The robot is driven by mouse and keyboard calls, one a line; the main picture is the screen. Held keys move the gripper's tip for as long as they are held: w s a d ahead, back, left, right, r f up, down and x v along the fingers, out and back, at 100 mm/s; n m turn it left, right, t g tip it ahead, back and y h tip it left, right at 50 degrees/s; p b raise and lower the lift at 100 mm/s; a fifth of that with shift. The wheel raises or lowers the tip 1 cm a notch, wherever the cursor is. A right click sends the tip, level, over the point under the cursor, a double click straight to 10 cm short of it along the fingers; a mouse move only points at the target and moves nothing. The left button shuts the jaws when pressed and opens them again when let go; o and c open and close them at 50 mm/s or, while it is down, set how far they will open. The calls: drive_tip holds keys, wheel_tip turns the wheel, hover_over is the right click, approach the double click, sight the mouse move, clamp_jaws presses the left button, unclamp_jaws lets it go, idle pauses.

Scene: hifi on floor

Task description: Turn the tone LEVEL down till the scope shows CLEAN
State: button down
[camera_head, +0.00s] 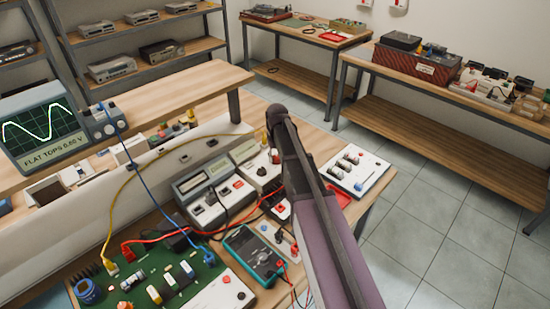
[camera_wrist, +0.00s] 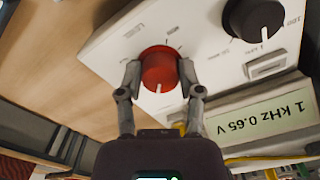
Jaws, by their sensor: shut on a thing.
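In the wrist view, a red knob (camera_wrist: 160,66) sits on a white panel (camera_wrist: 205,45), with a white pointer line toward the bottom of the picture. My gripper (camera_wrist: 160,80) has one finger on each side of it and is shut on it. The panel's display (camera_wrist: 262,112) reads 1 kHz 0.65 V. In the head view, the scope (camera_head: 40,125) stands at the left with a rounded, flattened wave and the words FLAT TOPS, about 0.60 V. My arm crosses the bench there; the fingers and red knob cannot be made out in that view.
A larger black knob (camera_wrist: 253,18) is beside the red one on the panel. In the head view, a green circuit board (camera_head: 150,275), a teal multimeter (camera_head: 253,256) and several leads crowd the bench left of my arm. A white board with parts (camera_head: 355,172) lies at right.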

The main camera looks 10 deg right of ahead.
drive_tip(key=n, duration=0.6)
drive_tip(key=shift+w+n, duration=0.15)
drive_tip(key=shift+n, duration=0.25)
drive_tip(key=shift+c, duration=1.3)
unclamp_jaws()
drive_tip(key=shift+a, duration=0.1)
drive_tip(key=shift+r, duration=0.2)
